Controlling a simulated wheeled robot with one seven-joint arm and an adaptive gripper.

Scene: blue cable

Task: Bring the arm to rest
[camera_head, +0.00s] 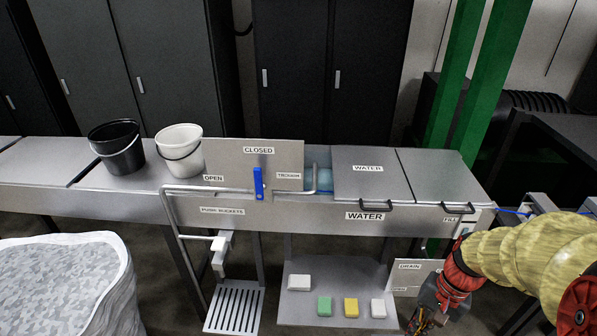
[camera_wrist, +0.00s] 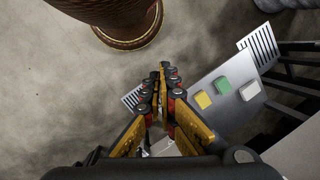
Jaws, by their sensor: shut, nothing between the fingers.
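My gripper (camera_wrist: 162,75) is in the middle of the wrist view, with its black, red and yellow fingers together and nothing between them. It hangs above the floor and the low shelf. In the head view my arm, in a yellow sleeve with red parts, comes in at the right edge and points down. My gripper shows only in part at the bottom edge there, near the right end of the low shelf (camera_head: 335,314). A thin blue cable (camera_head: 510,211) shows beside the right end of the bench, partly hidden behind my arm.
A metal bench (camera_head: 330,212) with lids and a blue lever (camera_head: 258,184) crosses the view. A black bucket (camera_head: 118,148) and a white bucket (camera_head: 180,152) stand on it. Several blocks, including a green one (camera_head: 324,307), lie on the shelf. Green posts (camera_head: 470,75) rise at right.

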